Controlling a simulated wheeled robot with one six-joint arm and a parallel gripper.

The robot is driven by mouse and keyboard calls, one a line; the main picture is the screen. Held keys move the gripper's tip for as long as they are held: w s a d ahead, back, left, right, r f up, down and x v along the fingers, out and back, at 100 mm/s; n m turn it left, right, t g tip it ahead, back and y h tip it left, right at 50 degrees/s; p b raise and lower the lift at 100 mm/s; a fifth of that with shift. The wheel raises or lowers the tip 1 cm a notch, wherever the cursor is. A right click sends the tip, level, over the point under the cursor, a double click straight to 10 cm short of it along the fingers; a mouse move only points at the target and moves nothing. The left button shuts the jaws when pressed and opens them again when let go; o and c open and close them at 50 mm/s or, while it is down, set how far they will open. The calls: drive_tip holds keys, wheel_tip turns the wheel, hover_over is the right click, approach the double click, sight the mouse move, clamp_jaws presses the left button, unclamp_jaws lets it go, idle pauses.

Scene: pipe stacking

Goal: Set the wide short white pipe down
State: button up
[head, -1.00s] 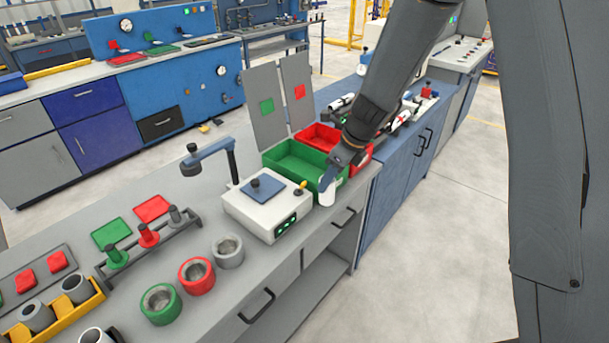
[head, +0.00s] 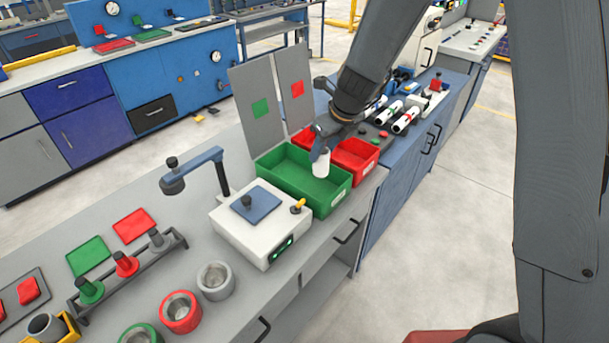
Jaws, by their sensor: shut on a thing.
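The wide short white pipe (head: 321,164) hangs upright from my gripper (head: 321,149), which is shut on its upper end. The pipe appears over the right part of the green bin (head: 332,201), near the side facing the red bin (head: 359,153). Its lower end looks to be about at the bin's rim height; I cannot tell whether it touches anything. The visible part of the green bin is empty. My gripper's fingers are small and partly hidden by the wrist.
A white device with a blue plate (head: 247,217) stands left of the green bin. Grey panels with green and red squares (head: 262,108) rise behind the bins. White pipes (head: 405,120) lie on the blue bench at right. Grey, red and green rings stand at lower left.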

sight(323, 164)
drive_tip(key=f, duration=0.2)
drive_tip(key=f+b, duration=0.1)
drive_tip(key=f, duration=0.2)
drive_tip(key=shift+w+f, duration=0.2)
drive_tip(key=shift+f, duration=0.15)
drive_tip(key=shift+f+b, duration=1.05)
drive_tip(key=shift+f, duration=1.05)
drive_tip(key=shift+f, duration=0.15)
drive_tip(key=o, duration=1.1)
